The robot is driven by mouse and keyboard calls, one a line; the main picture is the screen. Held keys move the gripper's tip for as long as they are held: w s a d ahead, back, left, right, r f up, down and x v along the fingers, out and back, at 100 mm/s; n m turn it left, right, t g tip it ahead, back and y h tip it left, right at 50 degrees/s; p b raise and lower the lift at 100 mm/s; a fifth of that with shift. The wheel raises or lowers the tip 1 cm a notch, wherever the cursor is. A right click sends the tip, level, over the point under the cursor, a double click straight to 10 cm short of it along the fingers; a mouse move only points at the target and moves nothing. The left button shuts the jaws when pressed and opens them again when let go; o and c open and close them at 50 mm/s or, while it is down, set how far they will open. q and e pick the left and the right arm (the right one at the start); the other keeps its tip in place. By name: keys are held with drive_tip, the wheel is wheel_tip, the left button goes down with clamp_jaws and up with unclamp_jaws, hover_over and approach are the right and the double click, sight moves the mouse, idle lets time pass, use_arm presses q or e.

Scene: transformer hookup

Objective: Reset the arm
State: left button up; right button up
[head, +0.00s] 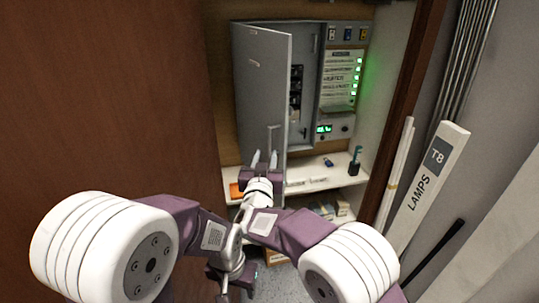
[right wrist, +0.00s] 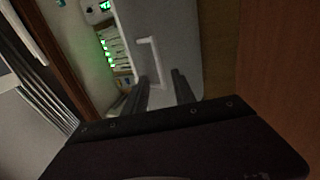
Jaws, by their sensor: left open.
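The grey metal cabinet has its door (head: 262,85) swung open toward me, with a handle (head: 273,137) low near its free edge. My right gripper (head: 264,160) is open and empty in front of the door, just below the handle. In the right wrist view its two dark fingers (right wrist: 163,86) stand apart, and the pale handle (right wrist: 150,58) shows just ahead of and partly between them; I cannot tell whether they touch. My left gripper (head: 237,291) is open and empty, low over the floor, with its arm crossing below the right one.
Inside the cabinet are dark breakers (head: 296,85) and a panel with green lights (head: 358,77). Below is a white shelf (head: 310,180) with a pen cup (head: 354,165) and an orange item (head: 236,190). A lamp box (head: 428,185) leans at right; a brown door (head: 100,90) fills the left.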

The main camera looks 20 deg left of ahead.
drive_tip(key=w+d+r+m+h, duration=0.2)
drive_tip(key=w+d+r+h, duration=0.15)
drive_tip(key=d, duration=0.85)
drive_tip(key=w+d+r+m+h, duration=0.15)
drive_tip(key=w+d+r, duration=0.25)
drive_tip(key=d, duration=0.7)
drive_tip(key=s+d+f+g, duration=0.1)
drive_tip(key=s+d+f, duration=0.15)
drive_tip(key=d, duration=0.45)
drive_tip(key=s+d+f+n+g+y, duration=0.1)
drive_tip(key=s+d+f+g, duration=0.25)
drive_tip(key=f, duration=0.25)
drive_tip(key=s+d+f+n+g, duration=0.1)
drive_tip(key=s+d+f+g, duration=0.15)
drive_tip(key=s+f, duration=0.3)
drive_tip(key=s+f+g, duration=0.4)
drive_tip(key=s+f, duration=0.3)
drive_tip(key=s, duration=0.5)
drive_tip(key=s+f+g+y, duration=0.1)
drive_tip(key=s+f+g, duration=0.4)
drive_tip(key=s+f, duration=0.3)
drive_tip(key=s, duration=0.4)
drive_tip(key=shift+d+f+m+g, duration=0.15)
drive_tip(key=shift+d+m+g, duration=0.1)
drive_tip(key=shift+m+g, duration=0.1)
drive_tip(key=shift+a, duration=0.1)
